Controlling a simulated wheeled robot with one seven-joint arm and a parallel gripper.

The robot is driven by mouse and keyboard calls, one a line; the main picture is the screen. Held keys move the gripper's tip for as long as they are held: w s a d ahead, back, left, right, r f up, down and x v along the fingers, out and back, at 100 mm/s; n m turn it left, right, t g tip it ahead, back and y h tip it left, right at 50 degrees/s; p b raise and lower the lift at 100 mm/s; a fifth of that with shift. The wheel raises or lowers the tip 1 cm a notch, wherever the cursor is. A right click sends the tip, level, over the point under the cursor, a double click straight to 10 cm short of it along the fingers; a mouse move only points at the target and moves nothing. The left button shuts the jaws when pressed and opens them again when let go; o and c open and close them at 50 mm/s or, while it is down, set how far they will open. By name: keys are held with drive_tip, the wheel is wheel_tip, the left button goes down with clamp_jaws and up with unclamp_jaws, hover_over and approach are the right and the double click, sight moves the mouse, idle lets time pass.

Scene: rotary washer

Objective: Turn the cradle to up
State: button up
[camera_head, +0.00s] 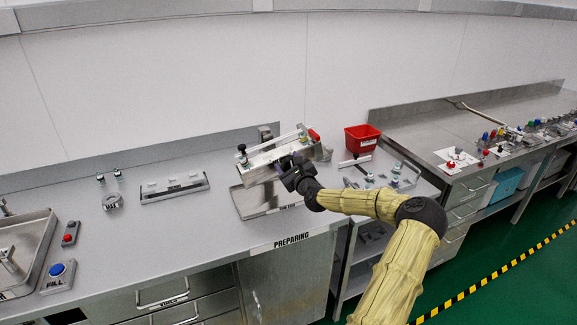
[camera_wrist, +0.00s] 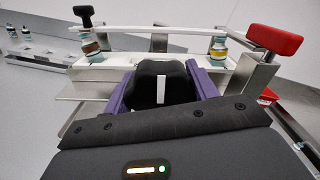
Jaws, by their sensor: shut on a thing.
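The cradle (camera_head: 262,164) is a long metal holder with a pale bar along its top, above a metal tray on the bench. In the wrist view the cradle (camera_wrist: 125,65) spans the picture, with a black knob at the left and a red handle (camera_wrist: 275,39) at the right. Two small vials with coloured bands sit under its bar. My gripper (camera_head: 288,171) is at the front of the cradle; in the wrist view its purple fingers (camera_wrist: 160,88) are closed around a black grip on the cradle's near side. The fingers partly hide that grip.
A red bin (camera_head: 362,138) stands to the right of the cradle. A rack (camera_head: 174,188), a small ring-like holder (camera_head: 112,201) and button boxes (camera_head: 58,275) lie to the left. A second bench with many small items (camera_head: 480,150) is at the right.

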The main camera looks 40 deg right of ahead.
drive_tip(key=shift+s+f+m+b, duration=0.1)
drive_tip(key=shift+f+m+b, duration=0.25)
drive_tip(key=shift+m, duration=0.55)
drive_tip(key=shift+r+m, duration=0.1)
drive_tip(key=shift+m, duration=0.2)
drive_tip(key=o, duration=1.2)
drive_tip(key=shift+c, duration=0.2)
drive_tip(key=shift+o, duration=1.1)
drive_tip(key=shift+r, duration=0.1)
drive_tip(key=b+v, duration=0.3)
drive_tip(key=v, duration=1.4)
drive_tip(key=shift+s, duration=0.15)
